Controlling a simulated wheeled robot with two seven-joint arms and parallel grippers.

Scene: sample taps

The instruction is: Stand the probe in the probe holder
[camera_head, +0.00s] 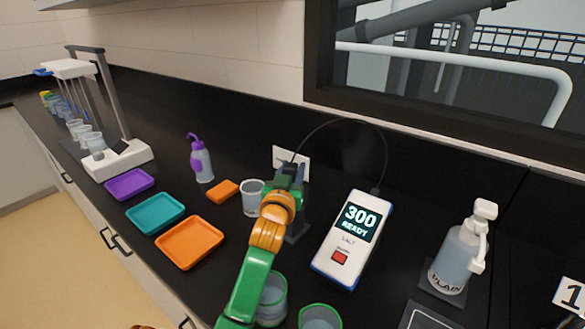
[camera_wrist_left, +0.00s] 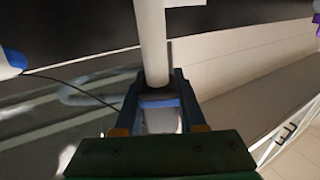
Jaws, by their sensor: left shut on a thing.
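My left gripper (camera_head: 290,174) is above the counter beside the salt meter (camera_head: 354,238). In the left wrist view its fingers (camera_wrist_left: 160,104) are shut on the probe (camera_wrist_left: 151,40), a pale grey rod with a dark and blue collar. In the head view the gripper hides most of the probe. A dark grey upright part, which looks like the probe holder (camera_head: 298,226), stands just behind and below the gripper, partly hidden by my wrist. I cannot tell whether the probe touches it.
A thin cable (camera_head: 340,122) loops from the meter toward the gripper. A clear cup (camera_head: 253,197) and orange block (camera_head: 223,191) stand left of it. Green-rimmed cups (camera_head: 320,316) are in front. A bottle (camera_head: 459,252) stands right; coloured trays (camera_head: 190,242) lie left.

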